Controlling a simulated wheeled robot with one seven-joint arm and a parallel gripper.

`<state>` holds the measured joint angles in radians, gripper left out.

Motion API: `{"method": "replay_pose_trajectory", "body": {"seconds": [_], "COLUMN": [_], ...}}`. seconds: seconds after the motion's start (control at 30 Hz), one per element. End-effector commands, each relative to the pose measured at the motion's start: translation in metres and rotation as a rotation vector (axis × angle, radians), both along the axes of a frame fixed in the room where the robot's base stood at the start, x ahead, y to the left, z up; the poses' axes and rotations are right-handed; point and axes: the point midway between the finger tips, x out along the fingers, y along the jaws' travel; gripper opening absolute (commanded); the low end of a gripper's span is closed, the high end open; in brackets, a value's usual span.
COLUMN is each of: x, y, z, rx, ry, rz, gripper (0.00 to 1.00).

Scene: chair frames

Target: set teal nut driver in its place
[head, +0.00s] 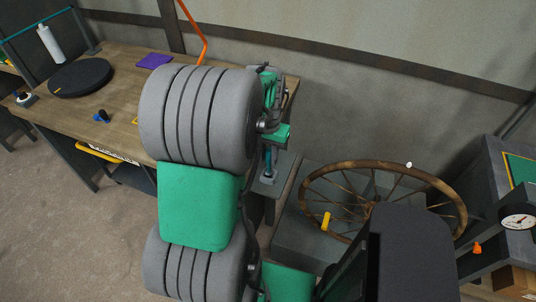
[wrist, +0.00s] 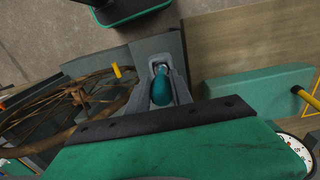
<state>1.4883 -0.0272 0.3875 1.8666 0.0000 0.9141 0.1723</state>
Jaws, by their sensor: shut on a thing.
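The teal nut driver (wrist: 162,92) is between the fingers of my gripper (wrist: 161,98) in the wrist view, its rounded teal handle seen nearly end-on. In the head view my gripper (head: 269,148) is at the right end of the workbench, and a small teal-blue part of the nut driver (head: 268,163) shows below it. A grey block (head: 277,182) lies directly under the driver; in the wrist view this block (wrist: 150,47) is just beyond the fingertips. I cannot tell whether the driver's tip is in the block or above it.
A spoked wheel (head: 318,174) lies on a grey stand to the right, with a yellow piece (head: 326,220) on it. A gauge (head: 517,221) is at far right.

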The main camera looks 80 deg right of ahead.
Motion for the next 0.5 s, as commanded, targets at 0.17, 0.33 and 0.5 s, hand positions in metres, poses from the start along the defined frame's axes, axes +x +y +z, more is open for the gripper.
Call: {"method": "replay_pose_trajectory", "body": {"seconds": [0.17, 0.33, 0.5], "x": [0.0, 0.0, 0.0], "y": [0.0, 0.0, 0.0], "z": [-0.006, -0.012, -0.017], "rx": [0.0, 0.0, 0.0], "ry": [0.0, 0.0, 0.0], "rz": [0.0, 0.0, 0.0], "gripper": [0.0, 0.0, 0.0]}}
